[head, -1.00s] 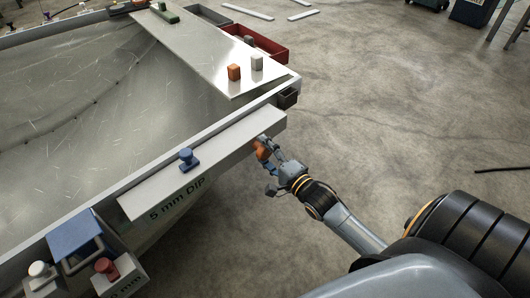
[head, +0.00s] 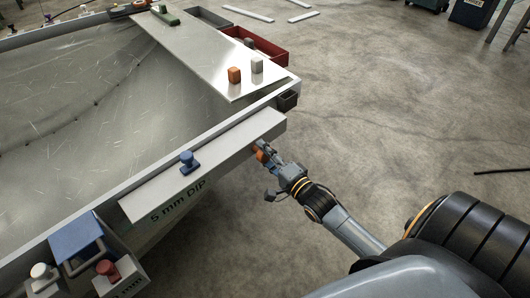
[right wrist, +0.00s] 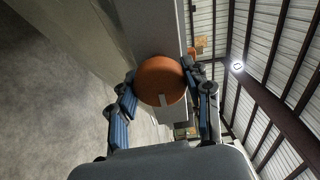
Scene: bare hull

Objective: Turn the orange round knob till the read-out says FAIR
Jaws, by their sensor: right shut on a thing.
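The orange round knob (head: 259,155) is on the front face of a long pale metal box (head: 225,160), near its right end. In the right wrist view the knob (right wrist: 160,76) shows as a round orange face with a pale mark at its lower edge. My right gripper (head: 264,152) is at the knob, its blue-padded fingers on either side of it in the right wrist view (right wrist: 162,88), shut on it. My left gripper is not in view.
A blue knob (head: 188,161) stands on the box's top. Orange (head: 235,75) and pale (head: 257,65) blocks sit on a metal plate beyond. A red tray (head: 267,50) lies behind it. Red and white knobs are at the lower left.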

